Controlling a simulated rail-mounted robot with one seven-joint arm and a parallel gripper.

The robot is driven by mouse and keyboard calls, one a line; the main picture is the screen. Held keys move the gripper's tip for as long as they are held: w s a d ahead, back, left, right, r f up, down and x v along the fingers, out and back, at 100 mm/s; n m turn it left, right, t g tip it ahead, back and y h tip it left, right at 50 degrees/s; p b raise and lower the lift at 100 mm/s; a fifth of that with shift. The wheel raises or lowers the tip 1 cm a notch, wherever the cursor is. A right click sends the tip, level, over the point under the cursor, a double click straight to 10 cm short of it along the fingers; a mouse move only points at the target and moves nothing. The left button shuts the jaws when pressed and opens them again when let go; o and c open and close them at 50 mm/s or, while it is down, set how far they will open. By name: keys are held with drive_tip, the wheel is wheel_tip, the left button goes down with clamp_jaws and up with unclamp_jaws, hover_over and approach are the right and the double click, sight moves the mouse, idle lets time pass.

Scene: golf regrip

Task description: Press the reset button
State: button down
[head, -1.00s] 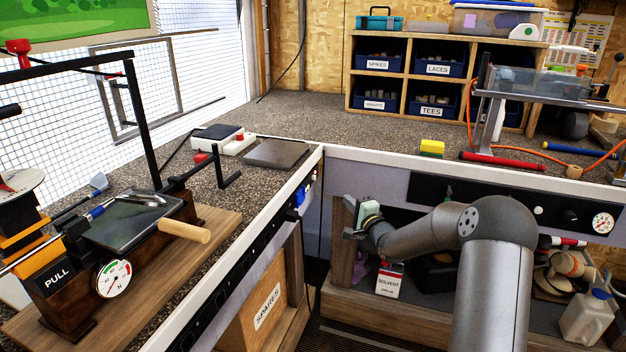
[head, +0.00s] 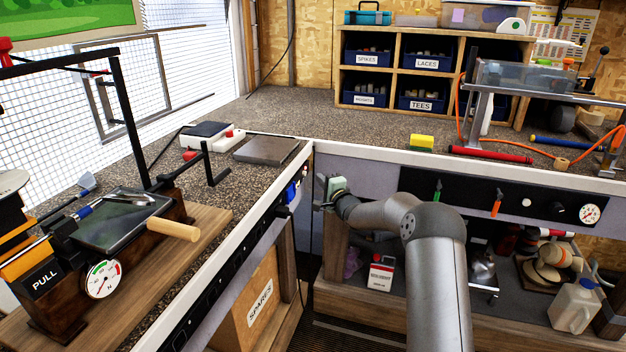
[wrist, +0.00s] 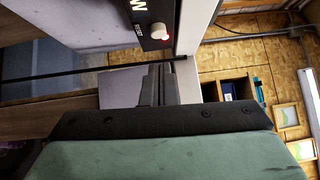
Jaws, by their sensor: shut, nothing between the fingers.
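A round white button (wrist: 159,31) with a red glow at its edge sits on a black panel (wrist: 150,12) at the top of the wrist view. Small lettering beside it seems to read RESET. My gripper (wrist: 157,70) is shut and empty, its dark fingers pointing up the picture, below the button and apart from it. In the head view my gripper (head: 319,207) is by the inner corner of the benches, close to the left bench's front panel (head: 240,252). I cannot pick out the button surely in the head view.
The left bench carries a press (head: 120,225) with a wooden handle and a flat grey plate (head: 267,150). The right bench's front panel (head: 470,200) has tool handles and a gauge. A solvent can (head: 381,273) stands under it. The floor gap between benches is narrow.

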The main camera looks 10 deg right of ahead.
drive_tip(key=shift+w+a+r, duration=0.1)
drive_tip(key=shift+w+a, duration=0.2)
drive_tip(key=shift+a, duration=0.4)
drive_tip(key=shift+w+a+r, duration=0.1)
drive_tip(key=shift+w+a, duration=0.2)
drive_tip(key=shift+a, duration=0.4)
drive_tip(key=shift+f, duration=0.1)
drive_tip(key=shift+w+a+b, duration=0.35)
drive_tip(key=shift+a, duration=0.6)
drive_tip(key=shift+a+r, duration=0.1)
drive_tip(key=shift+r, duration=0.1)
drive_tip(key=shift+d+f, duration=0.1)
drive_tip(key=shift+d, duration=0.2)
approach(305, 175)
drive_tip(key=s+d, duration=0.2)
drive_tip(key=d, duration=0.1)
drive_tip(key=s+d, duration=0.1)
drive_tip(key=d, duration=0.1)
drive_tip(key=shift+s+f, duration=0.15)
drive_tip(key=shift+f, duration=0.05)
